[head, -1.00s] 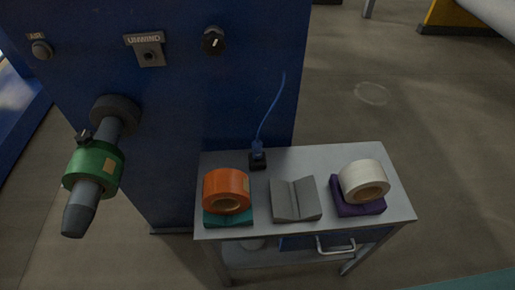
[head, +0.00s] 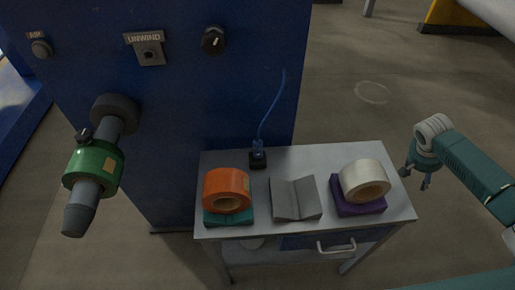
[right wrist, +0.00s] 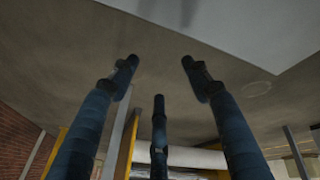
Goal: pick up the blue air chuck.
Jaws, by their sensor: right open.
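The blue air chuck (head: 257,148) stands upright in a small black holder (head: 258,161) at the back left of the grey cart top. A blue hose (head: 271,108) rises from it along the blue machine. My right gripper (head: 417,184) is in the head view at the right edge of the cart, apart from the chuck and empty. In the right wrist view its fingers (right wrist: 160,90) are spread open with nothing between them; the chuck does not show there. My left gripper is not in view.
On the cart top (head: 330,157), an orange roll (head: 226,183) sits on a teal cradle, a grey cradle (head: 296,198) is empty, and a white roll (head: 362,174) sits on a purple cradle. A green roll (head: 94,162) is on the machine's spindle. The cart's back right is clear.

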